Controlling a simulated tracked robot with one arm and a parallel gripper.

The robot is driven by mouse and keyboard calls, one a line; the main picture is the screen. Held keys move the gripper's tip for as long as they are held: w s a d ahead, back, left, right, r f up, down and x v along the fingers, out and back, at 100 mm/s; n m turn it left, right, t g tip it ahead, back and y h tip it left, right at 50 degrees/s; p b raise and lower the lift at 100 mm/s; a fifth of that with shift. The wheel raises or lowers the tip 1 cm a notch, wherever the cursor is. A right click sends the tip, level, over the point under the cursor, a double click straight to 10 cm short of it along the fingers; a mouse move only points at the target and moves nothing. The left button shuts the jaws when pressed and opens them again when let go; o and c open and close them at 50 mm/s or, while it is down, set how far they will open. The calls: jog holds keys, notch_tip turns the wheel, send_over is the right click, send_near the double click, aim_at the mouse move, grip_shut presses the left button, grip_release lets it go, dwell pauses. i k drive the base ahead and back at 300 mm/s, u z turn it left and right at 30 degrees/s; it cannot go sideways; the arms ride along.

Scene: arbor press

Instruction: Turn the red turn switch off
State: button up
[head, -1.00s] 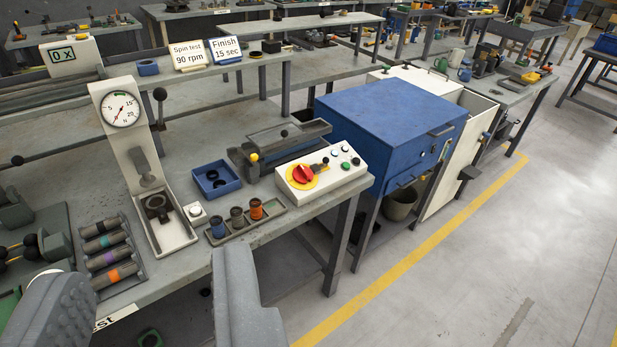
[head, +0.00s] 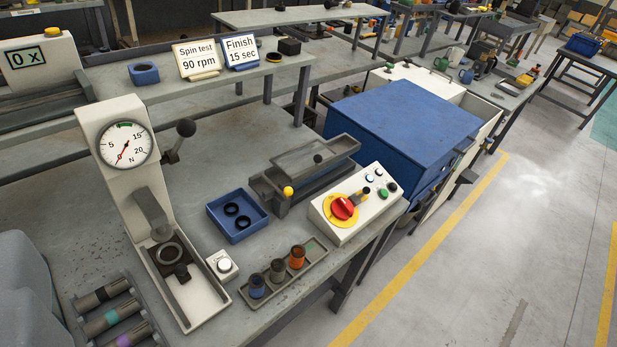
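The red turn switch (head: 344,208) sits on a yellow round plate on the sloped top of a white control box (head: 350,229), right of the picture's middle. My gripper (head: 25,290) shows only as a blurred grey part at the lower left edge, well apart from the switch. Its other finger is out of view, so I cannot see whether it is open or shut. Nothing touches the switch.
Left of the box are a blue tray (head: 237,228) with black rings, a rack (head: 262,302) of small cylinders and a white arbor press (head: 185,300) with a dial. The floor in front is clear.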

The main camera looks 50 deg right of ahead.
aim_at(338, 206)
jog(key=z, duration=0.35)
jog(key=i, duration=1.15)
jog(key=z, duration=0.75)
